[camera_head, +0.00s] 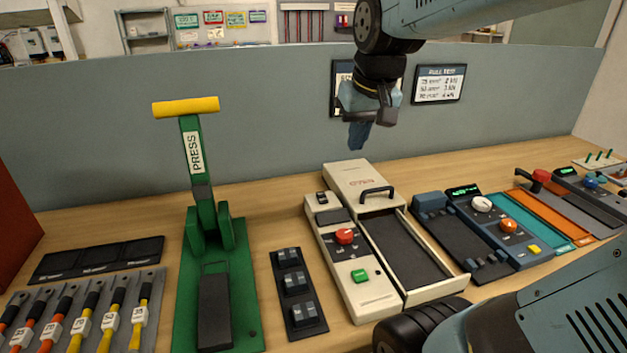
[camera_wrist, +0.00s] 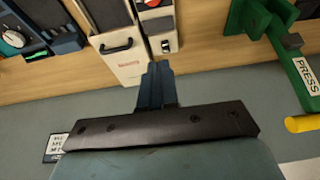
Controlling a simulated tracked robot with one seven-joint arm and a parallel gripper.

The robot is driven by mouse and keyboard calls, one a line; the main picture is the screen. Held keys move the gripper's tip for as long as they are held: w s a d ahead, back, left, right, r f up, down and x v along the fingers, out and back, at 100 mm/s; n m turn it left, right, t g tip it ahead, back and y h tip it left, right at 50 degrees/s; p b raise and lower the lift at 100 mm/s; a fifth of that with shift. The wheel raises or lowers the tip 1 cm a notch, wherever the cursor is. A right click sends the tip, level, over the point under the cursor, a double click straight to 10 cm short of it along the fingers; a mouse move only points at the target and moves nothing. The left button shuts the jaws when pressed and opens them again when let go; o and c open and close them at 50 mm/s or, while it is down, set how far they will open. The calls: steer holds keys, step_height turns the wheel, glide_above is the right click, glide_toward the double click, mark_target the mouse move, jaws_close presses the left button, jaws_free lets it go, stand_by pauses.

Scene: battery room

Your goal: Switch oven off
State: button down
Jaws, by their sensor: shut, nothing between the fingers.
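The oven looks to be the cream unit (camera_head: 349,176) in the middle of the bench, with red lettering on its top. The switch position is too small to tell. My gripper (camera_head: 357,140) is shut and empty, pointing down above and behind the oven. In the wrist view my gripper (camera_wrist: 156,70) is close to the switch (camera_wrist: 166,46) in the picture, apart from it.
A green press (camera_head: 207,220) with a yellow-topped lever stands upright to the left. A black block with several sockets (camera_head: 297,290) lies between it and the oven. A dark blue device (camera_head: 482,233) with dials is on the right. A grey partition (camera_head: 270,120) runs behind.

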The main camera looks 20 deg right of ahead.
steer(key=w+f+g, duration=0.2)
steer(key=w+f, duration=0.2)
steer(key=w, duration=0.6)
steer(key=w+f+g, duration=0.1)
steer(key=w+f, duration=0.3)
steer(key=w, duration=0.6)
steer(key=shift+w+f+g, duration=0.15)
steer(key=shift+f+g, duration=0.05)
steer(key=shift+g, duration=0.2)
steer(key=shift+s+r, duration=0.35)
steer(key=shift+s, duration=0.4)
step_height(320, 180, up, 14)
steer(key=s, duration=0.2)
steer(key=shift+f, duration=0.15)
